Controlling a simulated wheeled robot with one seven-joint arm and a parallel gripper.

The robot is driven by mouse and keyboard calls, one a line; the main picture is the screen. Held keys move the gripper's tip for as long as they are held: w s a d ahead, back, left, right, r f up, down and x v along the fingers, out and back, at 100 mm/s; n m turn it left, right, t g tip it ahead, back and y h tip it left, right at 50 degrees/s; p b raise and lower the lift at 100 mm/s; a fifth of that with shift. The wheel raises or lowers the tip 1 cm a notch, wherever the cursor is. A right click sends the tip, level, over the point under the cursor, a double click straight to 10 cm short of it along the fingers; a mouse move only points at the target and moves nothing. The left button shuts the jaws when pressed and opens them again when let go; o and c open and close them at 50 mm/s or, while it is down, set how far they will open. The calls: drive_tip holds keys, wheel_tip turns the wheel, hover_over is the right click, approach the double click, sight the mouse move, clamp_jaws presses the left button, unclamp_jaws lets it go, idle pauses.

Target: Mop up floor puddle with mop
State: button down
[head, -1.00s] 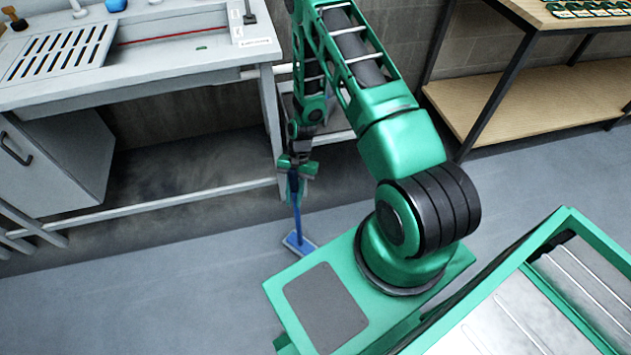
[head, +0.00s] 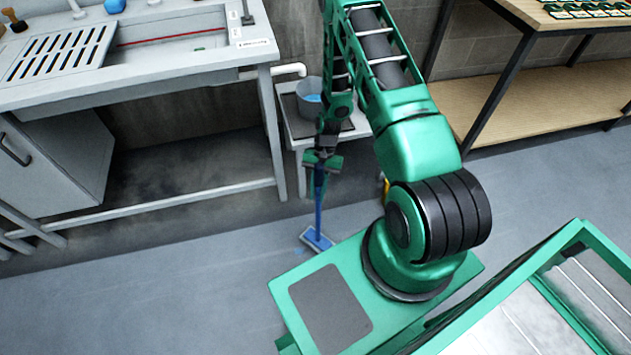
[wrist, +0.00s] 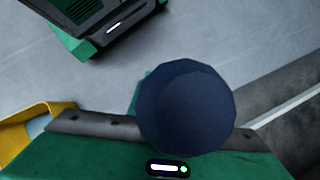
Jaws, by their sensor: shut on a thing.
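The mop has a blue handle (head: 319,205) and a flat blue head (head: 317,239). The head is down at the grey floor beside my green base. My gripper (head: 320,164) is shut on the upper part of the handle, which stands nearly upright. In the wrist view the dark blue round end of the handle (wrist: 187,108) fills the middle and hides my fingertips.
A grey bucket (head: 310,97) with blue inside stands on a low white stand (head: 294,128) behind my arm. A sink bench (head: 140,80) is at left and a wooden shelf (head: 540,105) at right. A yellow object (head: 386,187) shows partly behind my arm. Floor at front left is clear.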

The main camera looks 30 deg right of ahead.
sight(317, 179)
drive_tip(key=r, duration=0.6)
drive_tip(key=shift+w+a+r, duration=0.1)
drive_tip(key=shift+a+r, duration=0.05)
drive_tip(key=shift+a, duration=0.05)
drive_tip(key=shift+r, duration=0.7)
